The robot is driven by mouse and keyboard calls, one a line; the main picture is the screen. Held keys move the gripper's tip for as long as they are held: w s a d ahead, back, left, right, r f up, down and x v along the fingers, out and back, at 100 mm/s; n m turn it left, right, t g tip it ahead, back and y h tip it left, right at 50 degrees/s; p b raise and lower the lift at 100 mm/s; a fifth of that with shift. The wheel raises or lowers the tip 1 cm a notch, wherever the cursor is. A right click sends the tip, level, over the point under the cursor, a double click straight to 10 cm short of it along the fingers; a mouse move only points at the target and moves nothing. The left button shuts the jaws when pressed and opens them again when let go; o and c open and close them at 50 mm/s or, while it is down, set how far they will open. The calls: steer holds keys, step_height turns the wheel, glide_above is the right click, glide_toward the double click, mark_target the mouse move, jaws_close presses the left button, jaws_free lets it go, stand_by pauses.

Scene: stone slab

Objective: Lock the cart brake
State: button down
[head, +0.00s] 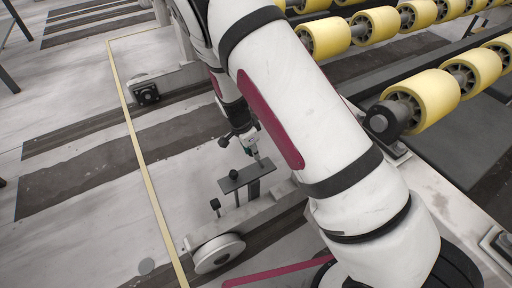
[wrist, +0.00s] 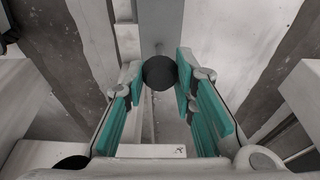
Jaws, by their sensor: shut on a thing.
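The cart brake shows in the head view as a grey flat plate (head: 246,178) on a post, beside the cart wheel (head: 218,253). A dark round knob (head: 215,204) on a short stem stands near it. In the wrist view a dark ball knob (wrist: 159,73) sits between the teal-padded fingers of my gripper (wrist: 160,76), at the end of a grey flat bar (wrist: 160,30). My gripper is shut on this knob. In the head view my gripper (head: 252,150) is small and partly hidden by my arm, just above the plate.
Yellow rollers (head: 425,98) of a conveyor run along the upper right. The pale cart frame (head: 255,215) lies below the brake. A yellow floor line (head: 139,150) runs along the left. The stone floor left of it looks mostly clear.

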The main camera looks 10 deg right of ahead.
steer(key=shift+s+a+f, duration=0.25)
steer(key=shift+a, duration=0.4)
steer(key=c, duration=1.3)
jaws_free()
steer(key=shift+w+d, duration=0.1)
steer(key=shift+r, duration=0.15)
steer(key=shift+r, duration=0.3)
steer(key=shift+v, duration=5.6)
